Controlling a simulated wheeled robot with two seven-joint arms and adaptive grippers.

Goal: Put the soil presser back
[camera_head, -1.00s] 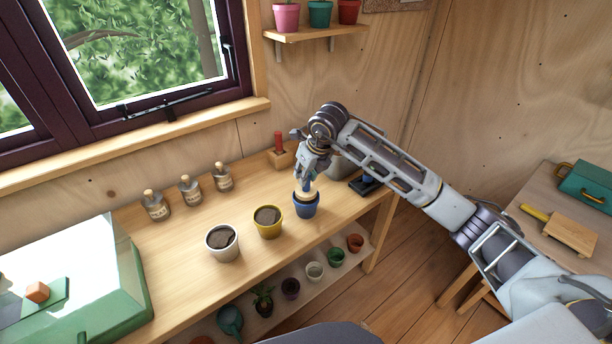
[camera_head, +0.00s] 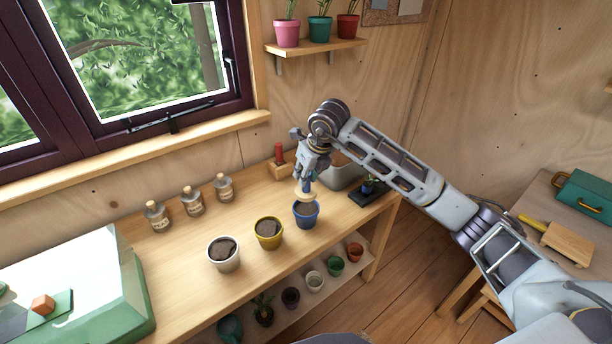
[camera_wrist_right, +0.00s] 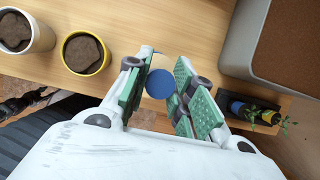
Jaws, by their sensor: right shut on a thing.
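The soil presser has a blue handle and a pale wooden disc (camera_head: 304,197). My right gripper (camera_head: 307,176) is shut on its handle, with the disc facing down just above the blue pot (camera_head: 306,219). Dark soil shows inside that pot, below the disc. In the right wrist view the round blue top of the soil presser (camera_wrist_right: 160,84) sits between the green finger pads (camera_wrist_right: 160,90). My left gripper is not in view.
A wooden block with a red-handled tool (camera_head: 279,151) stands behind the gripper. A yellow pot (camera_head: 268,236) and a white pot (camera_head: 224,257) of soil stand to the left. A grey bin (camera_head: 341,178) and a black tray (camera_head: 366,196) are to the right.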

